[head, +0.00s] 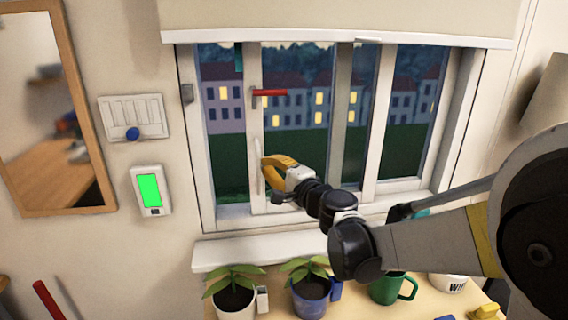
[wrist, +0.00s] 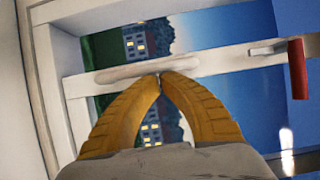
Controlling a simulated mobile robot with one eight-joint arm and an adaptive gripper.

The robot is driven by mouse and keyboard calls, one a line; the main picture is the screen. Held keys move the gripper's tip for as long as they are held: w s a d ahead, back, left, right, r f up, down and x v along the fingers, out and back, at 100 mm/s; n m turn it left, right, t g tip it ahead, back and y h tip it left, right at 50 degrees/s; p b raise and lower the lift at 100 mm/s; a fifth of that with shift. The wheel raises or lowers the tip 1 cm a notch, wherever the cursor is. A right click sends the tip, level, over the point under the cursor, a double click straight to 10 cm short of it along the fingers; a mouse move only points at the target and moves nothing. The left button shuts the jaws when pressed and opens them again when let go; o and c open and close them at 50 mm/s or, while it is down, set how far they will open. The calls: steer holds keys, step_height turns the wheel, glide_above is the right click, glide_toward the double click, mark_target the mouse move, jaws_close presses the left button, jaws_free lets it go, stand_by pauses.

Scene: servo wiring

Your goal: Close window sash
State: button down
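The window sash (head: 254,130) is a white-framed panel standing right of the left jamb (head: 190,150), with a strip of outdoor view between them. I cannot tell whether glass fills that strip. The sash carries a red lever (head: 269,92), also seen in the wrist view (wrist: 298,68), and a pale upright handle (head: 258,165), which shows in the wrist view (wrist: 125,71) too. My gripper (head: 264,161) has yellow fingers whose tips meet at the handle's edge in the wrist view (wrist: 160,76). The handle is not visibly between them. Contact is unclear.
A white sill (head: 235,252) runs below the window. Potted plants (head: 234,298) (head: 311,293) and a green mug (head: 388,289) stand on the surface below. A green-screened panel (head: 150,190) and a switch plate with a blue knob (head: 133,134) are on the left wall.

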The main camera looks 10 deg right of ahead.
steer(key=a, duration=1)
steer(key=shift+s+a, duration=0.2)
steer(key=shift+a, duration=0.15)
